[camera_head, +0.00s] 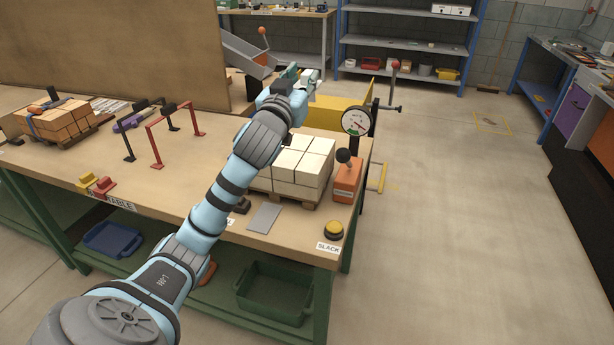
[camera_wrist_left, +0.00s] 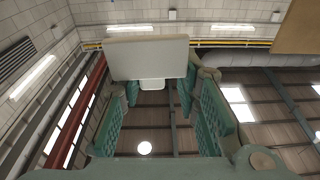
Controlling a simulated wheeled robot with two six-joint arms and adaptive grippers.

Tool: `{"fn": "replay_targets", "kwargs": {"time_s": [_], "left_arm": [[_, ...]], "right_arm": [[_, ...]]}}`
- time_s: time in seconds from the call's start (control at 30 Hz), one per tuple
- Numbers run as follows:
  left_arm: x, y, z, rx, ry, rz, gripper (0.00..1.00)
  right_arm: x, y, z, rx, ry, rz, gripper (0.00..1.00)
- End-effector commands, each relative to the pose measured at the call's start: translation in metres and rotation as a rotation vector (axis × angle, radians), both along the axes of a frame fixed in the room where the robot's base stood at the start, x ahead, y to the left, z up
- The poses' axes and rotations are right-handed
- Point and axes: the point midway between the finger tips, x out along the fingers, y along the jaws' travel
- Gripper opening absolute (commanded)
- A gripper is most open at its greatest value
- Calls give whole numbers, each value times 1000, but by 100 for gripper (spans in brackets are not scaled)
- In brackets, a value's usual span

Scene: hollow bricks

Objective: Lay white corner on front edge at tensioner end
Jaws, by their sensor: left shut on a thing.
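My left gripper (camera_head: 306,82) is raised above the far side of the table, behind the white brick stack. It is shut on a white corner piece (camera_wrist_left: 148,60), which shows pale between the teal finger pads in the left wrist view. In the head view only a small pale part of the piece shows at the fingertips. The stack of white bricks (camera_head: 308,160) stands on a pallet at the table's right end, its left side partly hidden by my arm. The orange tensioner (camera_head: 346,183) with a black knob stands just right of the stack. My right gripper is not in view.
A round gauge (camera_head: 356,122) and a red-knobbed lever (camera_head: 394,68) stand behind the tensioner. A yellow button (camera_head: 333,230) and a grey plate (camera_head: 265,217) lie near the front edge. A red frame (camera_head: 150,126) and strapped orange bricks (camera_head: 62,122) stand to the left.

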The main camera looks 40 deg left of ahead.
Motion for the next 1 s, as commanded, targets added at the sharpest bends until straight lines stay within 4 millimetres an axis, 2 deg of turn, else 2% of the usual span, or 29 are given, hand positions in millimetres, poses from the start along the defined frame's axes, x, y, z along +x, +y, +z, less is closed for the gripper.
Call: {"fn": "replay_targets", "kwargs": {"time_s": [0.03,0.2,0.33,0.47,0.67,0.97,1.0], "left_arm": [[0,0,-19,1,7,0,0],[1,-1,-88,1,9,-3,0],[1,-2,-128,1,5,-5,0],[1,-2,-146,1,3,-5,0],[1,-2,-184,0,3,-5,0],[0,-2,-187,1,2,-6,0],[0,-2,-187,1,2,-6,34]], "right_arm": [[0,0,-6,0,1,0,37],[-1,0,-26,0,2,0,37],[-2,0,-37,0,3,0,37],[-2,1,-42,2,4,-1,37],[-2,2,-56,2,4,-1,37],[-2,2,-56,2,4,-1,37],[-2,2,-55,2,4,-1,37]]}}
